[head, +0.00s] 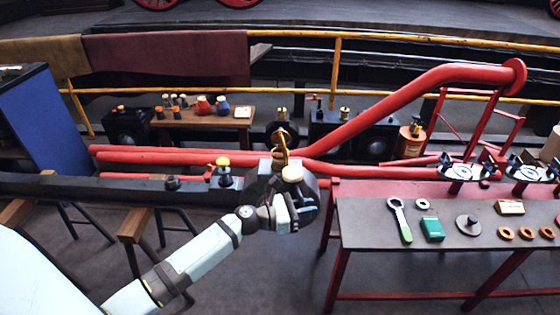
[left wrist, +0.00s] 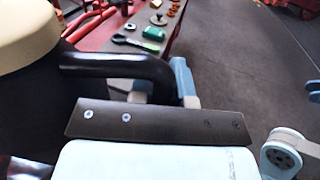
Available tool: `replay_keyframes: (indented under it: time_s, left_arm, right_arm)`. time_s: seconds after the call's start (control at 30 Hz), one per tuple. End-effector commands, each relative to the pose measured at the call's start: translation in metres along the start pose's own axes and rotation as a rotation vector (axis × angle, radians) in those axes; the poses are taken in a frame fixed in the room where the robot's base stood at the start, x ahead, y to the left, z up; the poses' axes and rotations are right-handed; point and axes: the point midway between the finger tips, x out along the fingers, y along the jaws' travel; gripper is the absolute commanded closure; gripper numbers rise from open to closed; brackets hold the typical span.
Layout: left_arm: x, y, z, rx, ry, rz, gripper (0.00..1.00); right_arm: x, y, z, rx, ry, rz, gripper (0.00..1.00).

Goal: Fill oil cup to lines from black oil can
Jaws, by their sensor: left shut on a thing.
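My left gripper (head: 284,212) is shut on the handle of a black oil can (left wrist: 25,90), held at the black rod in the middle of the head view. The can has a cream lid (head: 292,173), also large at the upper left of the left wrist view. Its black handle (left wrist: 125,66) passes in front of the gripper there. A brass piece (head: 281,152) stands just behind the lid; I cannot tell if it is the can's spout or a fitting. A yellow-topped brass cup (head: 222,163) sits on the rod to the left. Oil level and lines are not readable.
A bench (head: 375,226) at right holds a green-handled wrench (head: 400,218), a green box (head: 432,229) and several rings. A long red pipe (head: 390,105) rises behind. A wooden table (head: 200,121) with bottles stands at the back. Trestles (head: 134,226) stand left.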

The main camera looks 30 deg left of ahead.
Motion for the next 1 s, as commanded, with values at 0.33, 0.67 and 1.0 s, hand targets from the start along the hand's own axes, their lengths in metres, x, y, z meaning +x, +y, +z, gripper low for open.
replay_keyframes:
  time_s: [0.33, 0.67, 1.0]
  left_arm:
    - [-0.006, -0.016, 0.009, -0.003, -0.001, 0.0, 1.0]
    - [-0.018, -0.051, 0.021, -0.002, -0.001, -0.001, 1.0]
    - [-0.031, -0.085, 0.031, -0.001, -0.001, 0.0, 1.0]
  right_arm:
    - [-0.008, -0.001, -0.012, 0.0, 0.0, 0.0, 0.56]
    - [-0.02, -0.002, -0.03, 0.0, 0.0, 0.0, 0.56]
    - [-0.029, -0.003, -0.044, 0.0, -0.001, -0.001, 0.56]
